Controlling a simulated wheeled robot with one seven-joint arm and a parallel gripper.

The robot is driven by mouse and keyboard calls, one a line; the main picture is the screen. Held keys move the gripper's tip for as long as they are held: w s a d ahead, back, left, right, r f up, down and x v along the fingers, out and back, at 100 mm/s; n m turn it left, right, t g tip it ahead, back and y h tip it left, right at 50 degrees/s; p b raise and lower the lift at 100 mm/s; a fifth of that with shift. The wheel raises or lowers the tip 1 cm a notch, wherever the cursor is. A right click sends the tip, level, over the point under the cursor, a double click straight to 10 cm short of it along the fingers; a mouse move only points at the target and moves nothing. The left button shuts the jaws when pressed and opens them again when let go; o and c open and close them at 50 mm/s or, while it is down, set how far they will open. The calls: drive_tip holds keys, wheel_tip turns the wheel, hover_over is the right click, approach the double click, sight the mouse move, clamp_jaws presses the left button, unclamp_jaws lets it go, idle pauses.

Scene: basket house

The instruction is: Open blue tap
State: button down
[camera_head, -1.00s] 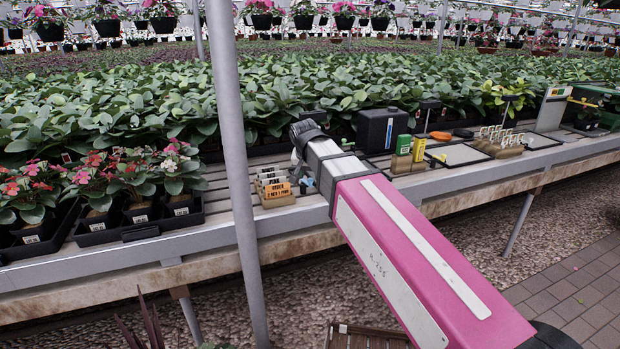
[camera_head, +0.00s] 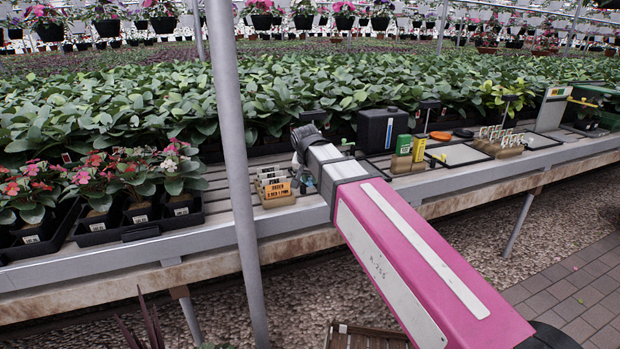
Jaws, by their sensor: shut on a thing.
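My arm reaches over the bench, and my gripper (camera_head: 304,160) is at its dark far end, beside the row of small labelled blocks. The fingers are mostly hidden behind the arm's end link. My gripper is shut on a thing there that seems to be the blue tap. The tap itself is hidden or too small to make out clearly. A black container (camera_head: 382,130) with a blue and white stripe stands on the bench just right of the arm's end.
The slatted bench (camera_head: 230,177) holds seed packets (camera_head: 404,145), labelled blocks (camera_head: 275,188), trays and tools. Potted flowers (camera_head: 100,185) sit at left. A grey post (camera_head: 237,190) rises left of my arm. Dense leafy plants (camera_head: 280,90) fill the space behind. Paved floor (camera_head: 570,270) is clear at right.

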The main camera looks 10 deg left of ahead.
drive_tip(key=n, duration=0.1)
drive_tip(key=w+d+n+y, duration=0.1)
drive_tip(key=n, duration=0.1)
drive_tip(key=shift+w+d+n, duration=0.1)
drive_tip(key=shift+w+n, duration=0.05)
drive_tip(key=shift+n, duration=0.15)
drive_tip(key=w+n, duration=0.1)
drive_tip(key=n+y, duration=0.1)
drive_tip(key=n, duration=0.1)
drive_tip(key=shift+w+d+n+g+y, duration=0.3)
drive_tip(key=shift+w+g, duration=0.05)
drive_tip(key=shift+g, duration=0.05)
drive_tip(key=w+n, duration=0.1)
drive_tip(key=n, duration=0.1)
drive_tip(key=w+n+g+y, duration=0.1)
drive_tip(key=n, duration=0.1)
drive_tip(key=shift+w+a+n+g+y, duration=0.2)
drive_tip(key=shift+w+n+g, duration=0.2)
drive_tip(key=shift+n, duration=0.7)
drive_tip(key=shift+w+a+n+g+y, duration=0.15)
drive_tip(key=shift+w+n+g, duration=0.25)
drive_tip(key=shift+n, duration=0.7)
drive_tip(key=shift+d, duration=0.1)
drive_tip(key=c, duration=1)
unclamp_jaws()
drive_tip(key=v, duration=1)
drive_tip(key=shift+d+r, duration=0.2)
drive_tip(key=shift+r, duration=0.15)
